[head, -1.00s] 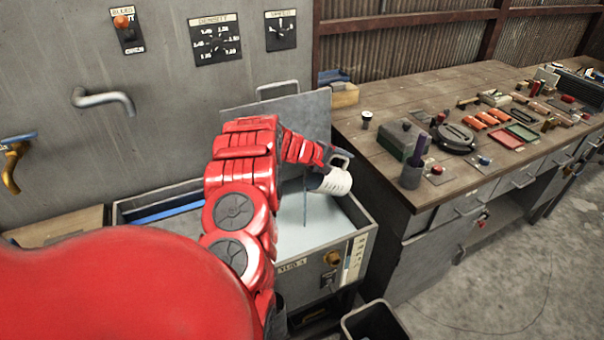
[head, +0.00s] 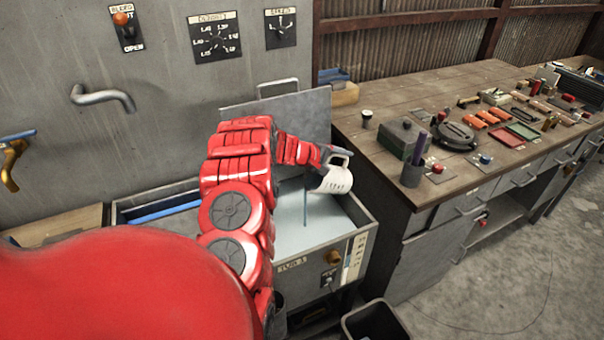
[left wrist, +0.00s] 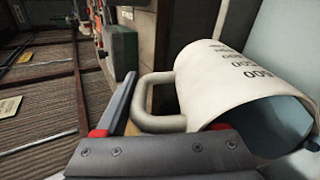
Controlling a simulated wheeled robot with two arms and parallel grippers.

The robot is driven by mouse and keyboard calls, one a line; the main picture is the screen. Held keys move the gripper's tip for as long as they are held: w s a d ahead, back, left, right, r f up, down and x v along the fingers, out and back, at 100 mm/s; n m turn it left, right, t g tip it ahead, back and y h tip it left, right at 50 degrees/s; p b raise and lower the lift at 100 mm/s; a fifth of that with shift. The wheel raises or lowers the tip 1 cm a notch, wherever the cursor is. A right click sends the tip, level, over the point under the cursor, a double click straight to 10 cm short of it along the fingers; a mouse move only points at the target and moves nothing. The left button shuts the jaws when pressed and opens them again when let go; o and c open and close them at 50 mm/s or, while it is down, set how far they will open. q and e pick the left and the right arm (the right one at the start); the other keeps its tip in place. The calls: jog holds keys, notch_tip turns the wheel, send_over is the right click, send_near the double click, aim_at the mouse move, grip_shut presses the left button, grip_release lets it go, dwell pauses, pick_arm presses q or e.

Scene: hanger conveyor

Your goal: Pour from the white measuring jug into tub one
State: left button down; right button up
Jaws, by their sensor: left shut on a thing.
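The white measuring jug (head: 334,181) is tilted over the tub in the head view, handle up. Its printed side and open mouth show in the left wrist view (left wrist: 225,88), with pale blue inside the lip. My left gripper (head: 326,154) is shut on the jug's handle (left wrist: 146,100). Tub one (head: 352,238), the grey tank labelled TUB 1, holds pale blue liquid (head: 310,232). A thin blue upright line (head: 305,208) runs from near the jug's lip to the liquid; I cannot tell whether it is a stream. My right gripper is not in view.
A raised grey lid (head: 290,112) stands behind the tub. A wooden workbench (head: 400,92) with several small items is to the right. A dark bin (head: 376,322) stands on the floor in front. A pipe spout (head: 104,98) juts from the wall at left.

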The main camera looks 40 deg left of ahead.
pick_arm(q)
jog(key=shift+s+a+r+t, duration=0.1)
jog(key=shift+a+t, duration=0.05)
jog(key=shift+t, duration=0.15)
dwell(0.6)
jog(key=shift+s+t+b, duration=0.1)
jog(key=shift+t+b, duration=0.2)
jog(key=shift+b, duration=0.4)
jog(key=shift+s+h, duration=0.1)
jog(key=shift+h, duration=0.2)
jog(key=shift+s+a, duration=0.1)
jog(key=shift+s, duration=0.05)
jog(key=shift+t+b, duration=0.3)
jog(key=shift+b, duration=0.2)
jog(key=shift+s, duration=0.15)
jog(key=shift+s+a+f+t+b, duration=0.1)
jog(key=shift+s+f+t+b, duration=0.1)
jog(key=shift+t+b, duration=0.4)
